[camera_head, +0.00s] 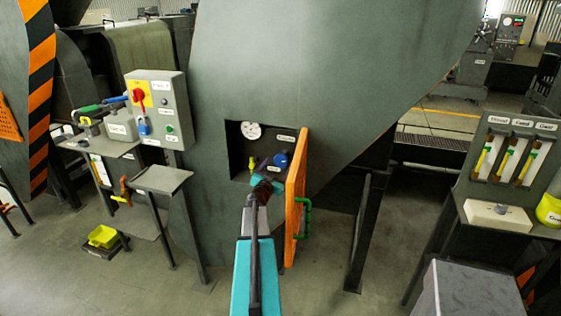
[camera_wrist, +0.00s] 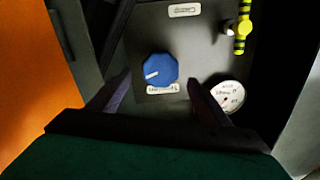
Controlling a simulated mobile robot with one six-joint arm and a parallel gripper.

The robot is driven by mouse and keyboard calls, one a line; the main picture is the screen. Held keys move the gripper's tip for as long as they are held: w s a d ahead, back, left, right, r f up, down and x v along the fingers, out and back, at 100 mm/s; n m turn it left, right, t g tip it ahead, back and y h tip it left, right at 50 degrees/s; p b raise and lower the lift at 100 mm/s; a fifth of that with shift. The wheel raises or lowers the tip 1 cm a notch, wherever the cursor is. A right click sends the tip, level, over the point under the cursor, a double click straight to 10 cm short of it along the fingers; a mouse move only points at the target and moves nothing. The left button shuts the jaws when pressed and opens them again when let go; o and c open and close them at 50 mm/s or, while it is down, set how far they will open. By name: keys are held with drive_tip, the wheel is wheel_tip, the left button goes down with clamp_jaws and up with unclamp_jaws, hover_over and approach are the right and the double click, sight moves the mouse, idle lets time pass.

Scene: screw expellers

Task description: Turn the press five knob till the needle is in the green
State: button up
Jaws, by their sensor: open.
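The blue knob (camera_head: 281,160) sits on a dark panel inside a recess in the big grey machine. In the wrist view the knob (camera_wrist: 161,69) is octagonal with a white pointer mark, beside a small label. The round white gauge (camera_head: 251,130) is at the recess's upper left; in the wrist view the gauge (camera_wrist: 230,96) is partly covered by a finger, and its needle and green zone cannot be made out. My gripper (camera_wrist: 159,80) is open, its fingers on either side of the knob in the picture, with no visible contact. My gripper (camera_head: 264,178) also reaches into the recess in the head view.
An orange door (camera_head: 297,190) stands open just right of my arm, with a green handle (camera_head: 304,215). A yellow-and-black lever (camera_wrist: 243,28) is on the same panel. A grey switch box (camera_head: 157,107) with a red switch stands left. The recess walls are close around my gripper.

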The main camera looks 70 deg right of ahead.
sight(280, 161)
drive_tip(key=shift+w+d+p, duration=0.15)
drive_tip(key=shift+d+p, duration=0.55)
drive_tip(key=shift+d, duration=2.15)
drive_tip(key=c, duration=0.9)
drive_tip(key=shift+a, duration=0.25)
drive_tip(key=shift+c, duration=0.7)
drive_tip(key=shift+d+f, duration=0.1)
drive_tip(key=shift+d, duration=0.1)
